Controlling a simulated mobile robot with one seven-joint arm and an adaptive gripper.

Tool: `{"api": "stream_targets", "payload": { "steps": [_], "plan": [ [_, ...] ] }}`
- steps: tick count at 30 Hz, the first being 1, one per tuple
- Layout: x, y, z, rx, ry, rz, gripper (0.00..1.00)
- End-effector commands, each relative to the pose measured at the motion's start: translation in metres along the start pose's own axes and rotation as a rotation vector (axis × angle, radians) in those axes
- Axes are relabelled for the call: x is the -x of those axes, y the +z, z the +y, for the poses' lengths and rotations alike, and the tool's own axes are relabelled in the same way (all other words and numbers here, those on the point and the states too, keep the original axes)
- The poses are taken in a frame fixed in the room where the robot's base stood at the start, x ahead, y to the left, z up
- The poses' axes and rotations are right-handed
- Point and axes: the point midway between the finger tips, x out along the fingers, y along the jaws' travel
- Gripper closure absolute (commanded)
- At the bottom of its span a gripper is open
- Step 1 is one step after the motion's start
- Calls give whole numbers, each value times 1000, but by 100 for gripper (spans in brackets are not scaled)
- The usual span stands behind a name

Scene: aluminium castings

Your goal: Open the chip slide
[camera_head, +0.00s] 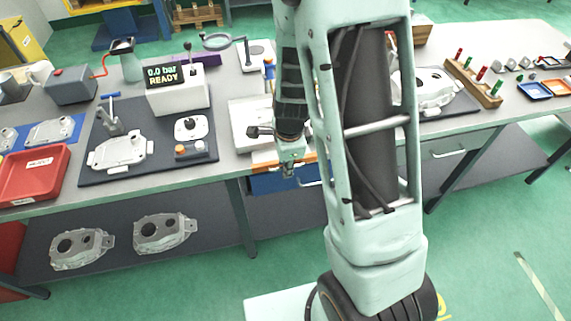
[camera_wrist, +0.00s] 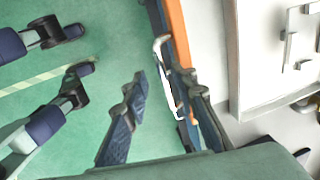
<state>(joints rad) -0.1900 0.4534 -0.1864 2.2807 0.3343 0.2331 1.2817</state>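A blue drawer front (camera_head: 268,184) under the bench's middle, below an orange strip (camera_head: 262,157), looks like the chip slide. It appears closed in the head view. Its pale bar handle (camera_head: 310,183) also shows in the wrist view (camera_wrist: 165,72). My gripper (camera_head: 289,170) is in front of the drawer, near the handle. In the wrist view my gripper (camera_wrist: 165,78) is open, with one finger on each side of the handle. The fingers look apart from each other; whether either touches the handle, I cannot tell. My arm hides part of the drawer in the head view.
The bench top (camera_head: 235,141) above holds a pressure tester (camera_head: 178,92), a dark mat with a casting (camera_head: 117,152) and a red tray (camera_head: 33,174). Castings (camera_head: 163,232) lie on the lower shelf. Another grey drawer (camera_head: 455,152) is at right.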

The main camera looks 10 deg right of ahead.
Motion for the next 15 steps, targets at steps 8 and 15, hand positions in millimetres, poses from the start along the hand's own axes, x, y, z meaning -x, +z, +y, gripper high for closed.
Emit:
{"api": "stream_targets", "payload": {
  "steps": [8, 15],
  "plan": [
    [12, 0, -2, 1, -5, 1, 75],
    [50, 1, -3, 4, -9, -1, 75]
  ]
}}
